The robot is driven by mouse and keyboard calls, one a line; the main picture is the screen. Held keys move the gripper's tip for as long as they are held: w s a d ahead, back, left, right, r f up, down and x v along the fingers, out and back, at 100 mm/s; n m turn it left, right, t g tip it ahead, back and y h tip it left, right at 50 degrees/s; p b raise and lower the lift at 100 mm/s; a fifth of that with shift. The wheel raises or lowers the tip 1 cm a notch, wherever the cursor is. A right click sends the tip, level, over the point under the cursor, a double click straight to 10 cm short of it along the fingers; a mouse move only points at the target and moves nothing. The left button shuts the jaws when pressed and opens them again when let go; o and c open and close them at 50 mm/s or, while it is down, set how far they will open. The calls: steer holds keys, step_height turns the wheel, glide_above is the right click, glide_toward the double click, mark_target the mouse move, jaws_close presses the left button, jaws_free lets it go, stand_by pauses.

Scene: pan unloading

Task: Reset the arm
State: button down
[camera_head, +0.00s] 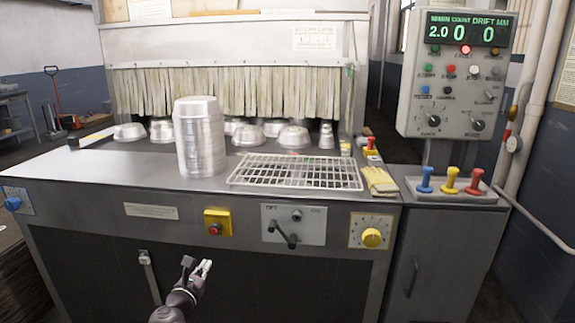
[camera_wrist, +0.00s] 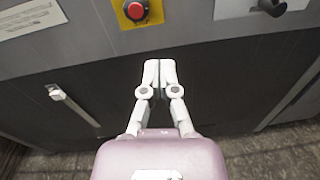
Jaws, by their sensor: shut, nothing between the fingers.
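My gripper (camera_head: 205,267) is at the bottom centre of the head view, in front of the machine's dark lower panel. It also shows in the wrist view (camera_wrist: 160,68), where its two pale fingers are together with nothing between them. The red button on its yellow plate (camera_wrist: 136,11) is just above the fingertips in the wrist view. The same button (camera_head: 215,229) shows above my gripper in the head view. My gripper appears apart from the machine front, though the exact gap is hard to tell.
A tall stack of metal pans (camera_head: 200,140) stands on the steel worktop (camera_head: 100,165). A wire rack (camera_head: 297,172) and yellow gloves (camera_head: 380,181) lie to its right. Several pans sit before the strip curtain (camera_head: 235,92). A crank (camera_head: 283,236) and yellow dial (camera_head: 372,238) stick out in front.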

steer(key=w+d+f+m+g+h, duration=0.2)
steer(key=d+f+m+g, duration=0.4)
steer(key=d, duration=0.5)
steer(key=w+d+f+m+g+h, duration=0.2)
steer(key=d+f+m, duration=0.1)
steer(key=d+m, duration=0.65)
steer(key=s+d+f+m+g+y, duration=0.2)
steer(key=s+d+f+m+g, duration=0.15)
steer(key=d+m, duration=0.3)
steer(key=s+d+f+m+g+y, duration=0.25)
steer(key=s+d+m, duration=0.2)
steer(key=d, duration=0.25)
steer(key=s+d+f+m+g+y, duration=0.2)
steer(key=s+d+f+m+g, duration=0.1)
steer(key=d+m, duration=0.4)
step_height(320, 180, up, 29)
steer(key=p, duration=2.9)
steer(key=shift+r, duration=0.2)
